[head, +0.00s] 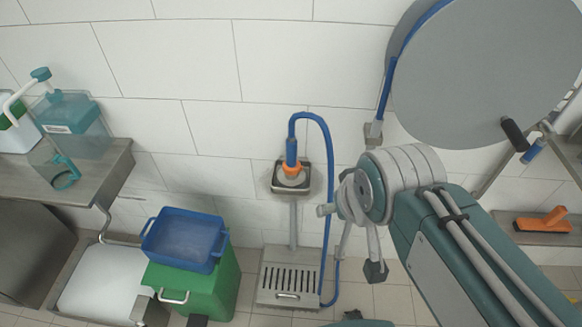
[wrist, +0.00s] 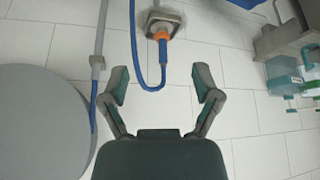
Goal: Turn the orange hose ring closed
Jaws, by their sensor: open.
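The orange hose ring (head: 292,169) sits at the base of the blue hose (head: 309,117), on a grey fitting (head: 291,180) of a small stand in front of the tiled wall. In the wrist view the orange ring (wrist: 161,36) is near the top centre, beyond my fingertips. My gripper (wrist: 160,87) is open and empty, with its two fingers spread and the ring apart from them. In the head view my arm comes in from the right, and its end is right of the ring. Whether the ring is open or closed cannot be told.
A large grey disc (head: 480,75) hangs at the upper right with a blue hose along it. A blue bin (head: 185,240) on a green bin (head: 205,284) stands left of the stand's drain base (head: 288,296). A shelf (head: 100,190) with bottles is at the left.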

